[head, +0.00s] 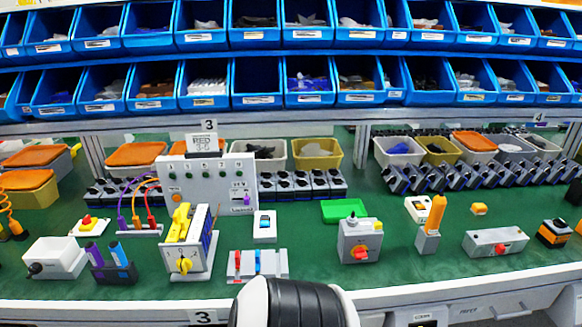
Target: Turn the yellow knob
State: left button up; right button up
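The yellow knob (184,265) is on the front face of a white-grey switch box (175,248), left of the middle of the green bench. Upright yellow parts (180,220) rise from the top of the box, with a panel behind them on its right side. The knob's face is unobstructed, but it is too small to tell its exact angle. Neither of my grippers is in view.
Near the box are a holder with purple and blue handles (110,262), a red-and-blue switch block (257,264) and a grey box with a red-orange knob (360,251). A grey panel (206,180) stands behind. Blue bins (258,86) line the shelves. Green bench surface is clear around (315,250).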

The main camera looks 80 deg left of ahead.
aim_at(183, 264)
jog(key=u, duration=1.8)
